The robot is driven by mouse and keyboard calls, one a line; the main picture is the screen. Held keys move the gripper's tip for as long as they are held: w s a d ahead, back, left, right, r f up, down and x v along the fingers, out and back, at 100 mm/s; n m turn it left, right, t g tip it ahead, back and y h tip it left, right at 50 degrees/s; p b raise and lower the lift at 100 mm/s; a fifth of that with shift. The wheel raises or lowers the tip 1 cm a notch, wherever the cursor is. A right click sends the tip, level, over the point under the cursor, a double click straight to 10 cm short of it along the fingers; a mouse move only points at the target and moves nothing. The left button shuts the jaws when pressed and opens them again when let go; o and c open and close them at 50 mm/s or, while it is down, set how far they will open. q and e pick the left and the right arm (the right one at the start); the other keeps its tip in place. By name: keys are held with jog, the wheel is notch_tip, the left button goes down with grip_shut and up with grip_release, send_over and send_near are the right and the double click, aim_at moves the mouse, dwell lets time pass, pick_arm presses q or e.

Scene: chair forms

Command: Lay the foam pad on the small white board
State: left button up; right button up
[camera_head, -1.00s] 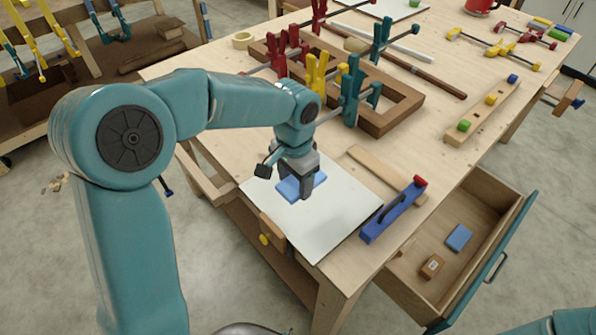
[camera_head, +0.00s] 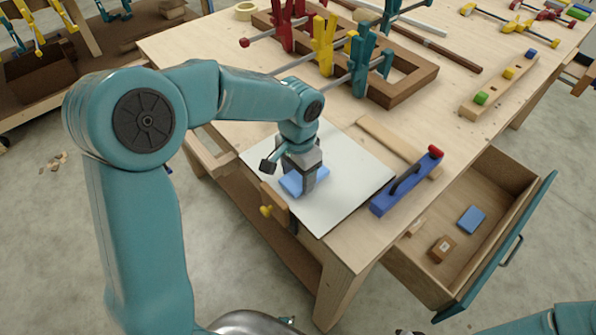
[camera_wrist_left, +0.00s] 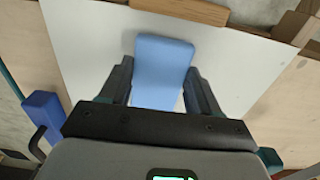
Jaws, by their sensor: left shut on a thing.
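The foam pad is a flat light-blue block (camera_head: 320,179), seen broadly from above in the left wrist view (camera_wrist_left: 162,62). My left gripper (camera_head: 307,187) is shut on it, with one dark finger at each side in the left wrist view (camera_wrist_left: 160,88). The small white board (camera_head: 345,195) lies flat at the near corner of the workbench. The pad is over the board's left-front part. I cannot tell whether it touches the board. The fingers hide part of the pad in the head view. My right gripper is not in view; only a bit of teal arm shows at the lower right.
A blue plane-like tool (camera_head: 400,190) lies close to the board's right edge, near a wooden strip (camera_head: 395,140). A wooden frame with clamps (camera_head: 400,88) stands behind. An open drawer (camera_head: 520,200) juts out at right, holding another blue block (camera_head: 471,219) and a small brown block (camera_head: 442,248).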

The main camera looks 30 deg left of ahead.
aim_at(298, 180)
pick_arm(q)
jog(key=shift+s+d, duration=0.1)
jog(key=shift+f, duration=0.25)
dwell(0.3)
jog(key=o, duration=1.1)
notch_tip(298, 180, up, 16)
jog(key=shift+r+p, duration=0.15)
jog(key=shift+p, duration=0.25)
